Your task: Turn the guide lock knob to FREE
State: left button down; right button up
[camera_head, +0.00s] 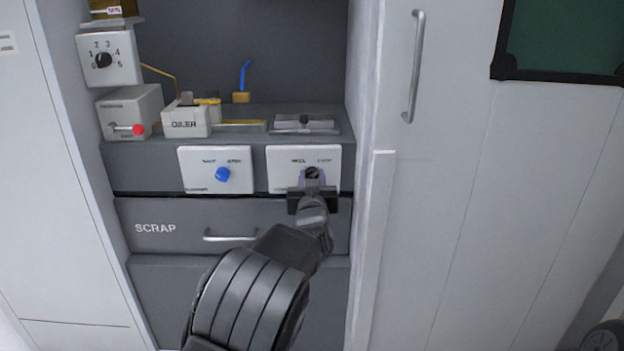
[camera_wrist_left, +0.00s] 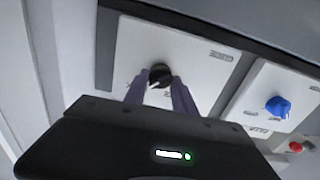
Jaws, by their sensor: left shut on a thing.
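The guide lock knob (camera_head: 312,172) is a small black knob on the right white panel (camera_head: 279,158) on the front of the grey bench. In the left wrist view the knob (camera_wrist_left: 160,72) shows a short white pointer mark, and the panel carries a small "GUIDE" label. My left gripper (camera_head: 313,179) reaches the panel from below and covers its lower middle. Its two purple fingers (camera_wrist_left: 161,88) are shut on the knob, one on each side. The words above the knob are too small to read surely. My right gripper is out of view.
A blue knob (camera_head: 223,174) is on the neighbouring white panel to the left. Below is the SCRAP drawer (camera_head: 165,228) with its bar handle. The oiler (camera_head: 186,122) and a red-tipped lever (camera_head: 138,129) stand above left. A pale cabinet wall (camera_head: 372,200) rises close on the right.

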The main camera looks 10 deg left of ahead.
pick_arm(q)
jog(key=shift+f, duration=0.1)
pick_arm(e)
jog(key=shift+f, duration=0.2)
pick_arm(q)
jog(key=shift+a+f+n+b, duration=0.1)
jog(key=shift+f+n+b, duration=0.05)
jog(key=shift+n+b, duration=3.6)
jog(key=shift+f+n+b, duration=0.1)
jog(key=shift+n+b, duration=2.2)
jog(key=shift+n, duration=2.75)
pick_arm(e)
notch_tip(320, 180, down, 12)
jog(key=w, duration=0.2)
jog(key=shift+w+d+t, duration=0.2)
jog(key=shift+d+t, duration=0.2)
pick_arm(q)
jog(key=c, duration=1)
grip_release()
jog(key=shift+r, duration=0.1)
jog(key=shift+s, duration=0.1)
